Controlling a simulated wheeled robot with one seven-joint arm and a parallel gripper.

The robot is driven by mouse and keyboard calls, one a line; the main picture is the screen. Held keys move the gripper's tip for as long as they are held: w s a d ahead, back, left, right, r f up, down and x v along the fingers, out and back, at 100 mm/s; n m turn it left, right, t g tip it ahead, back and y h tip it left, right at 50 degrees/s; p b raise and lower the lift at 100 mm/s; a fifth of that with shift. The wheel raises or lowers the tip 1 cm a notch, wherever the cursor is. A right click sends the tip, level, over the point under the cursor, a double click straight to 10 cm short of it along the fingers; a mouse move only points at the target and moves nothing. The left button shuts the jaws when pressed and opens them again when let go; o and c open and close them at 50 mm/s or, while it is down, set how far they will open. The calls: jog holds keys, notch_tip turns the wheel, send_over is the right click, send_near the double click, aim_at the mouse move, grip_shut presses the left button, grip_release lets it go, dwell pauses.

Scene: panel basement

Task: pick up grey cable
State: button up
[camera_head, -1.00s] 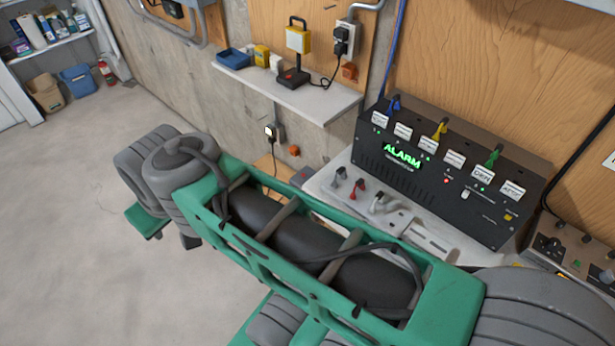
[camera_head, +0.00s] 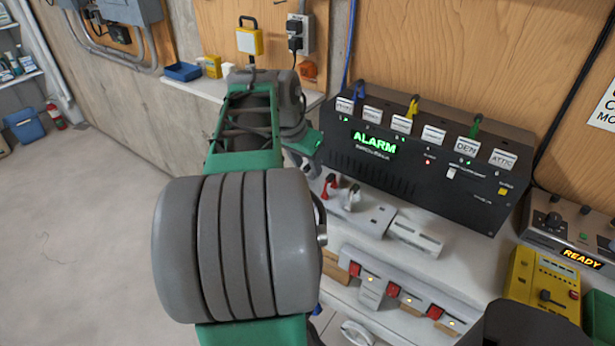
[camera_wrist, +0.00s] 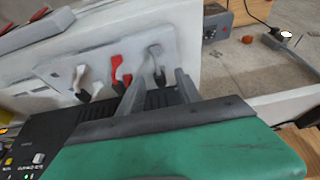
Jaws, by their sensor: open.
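The grey cable (camera_wrist: 156,52) shows in the wrist view as a short, bent grey piece with a darker lower end, on a pale plate (camera_wrist: 60,68). It is the right one of three, beside a red cable (camera_wrist: 118,70) and a white cable (camera_wrist: 80,78). My gripper (camera_wrist: 159,80) is open, with its two grey fingers apart and pointing at the grey cable, which appears in the gap between them. I see no contact. In the head view my arm mostly hides the grey cable; the red cable (camera_head: 330,186) and white cable (camera_head: 352,196) stand clear.
The black ALARM panel (camera_head: 420,160) stands close behind the cables. A white bench (camera_head: 375,260) bears switches with red buttons. A yellow box (camera_head: 540,285) stands at the right. A shelf (camera_head: 210,84) holds small items behind my arm. Open floor lies left.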

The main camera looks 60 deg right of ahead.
jog(key=shift+x, duration=0.85)
grip_shut()
